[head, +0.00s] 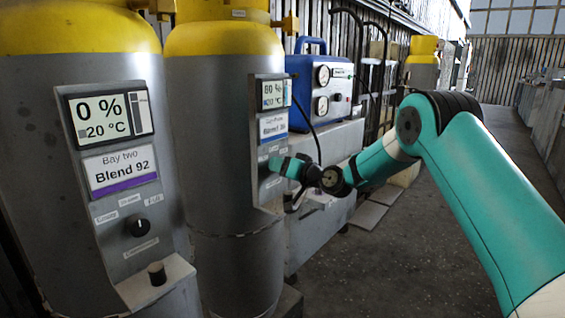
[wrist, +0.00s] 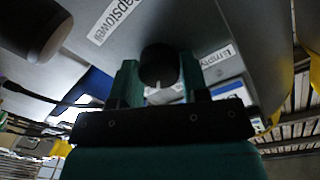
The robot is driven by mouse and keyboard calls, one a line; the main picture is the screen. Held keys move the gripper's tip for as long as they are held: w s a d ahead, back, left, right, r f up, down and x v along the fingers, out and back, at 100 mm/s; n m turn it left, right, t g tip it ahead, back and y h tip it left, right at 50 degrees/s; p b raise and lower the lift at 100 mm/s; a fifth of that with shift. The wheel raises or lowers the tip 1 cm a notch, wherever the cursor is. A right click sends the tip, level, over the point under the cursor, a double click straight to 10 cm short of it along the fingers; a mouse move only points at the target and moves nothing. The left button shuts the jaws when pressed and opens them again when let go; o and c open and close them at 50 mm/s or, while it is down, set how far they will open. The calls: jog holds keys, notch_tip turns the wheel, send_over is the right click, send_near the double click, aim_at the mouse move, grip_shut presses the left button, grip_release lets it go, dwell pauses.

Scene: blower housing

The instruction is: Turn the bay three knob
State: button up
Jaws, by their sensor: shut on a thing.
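The second yellow-topped grey cylinder (head: 222,150) carries a panel (head: 266,140) with a display (head: 273,93) reading about 80 % and 20 °C, above a blue-striped label too small to read surely. My gripper (head: 275,165) reaches this panel from the right and hides the knob in the head view. In the wrist view, the round black knob (wrist: 158,64) sits between the two green fingers of my gripper (wrist: 160,82), which are shut on it. A white pointer mark on the knob faces the gripper's palm. An "Empty" label (wrist: 218,57) is beside it.
The bay two cylinder (head: 40,150) stands at left, with a display (head: 109,116) reading 0 %, its own black knob (head: 138,227) and a lower stub (head: 157,273). A blue box with gauges (head: 322,90) stands behind my gripper. A dark rounded part (wrist: 32,28) is near the wrist.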

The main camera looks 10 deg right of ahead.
jog(key=shift+w+d+r+m+p, duration=0.15)
jog(key=shift+m+p, duration=0.3)
jog(key=shift+m, duration=0.35)
jog(key=shift+s+d+f+m+p, duration=0.1)
jog(key=shift+m+p, duration=0.35)
jog(key=shift+m, duration=0.65)
jog(key=o, duration=0.9)
jog(key=shift+a, duration=0.1)
jog(key=b+v, duration=0.1)
jog(key=v, duration=1.6)
jog(key=shift+d+r, duration=0.2)
jog(key=shift+d, duration=0.05)
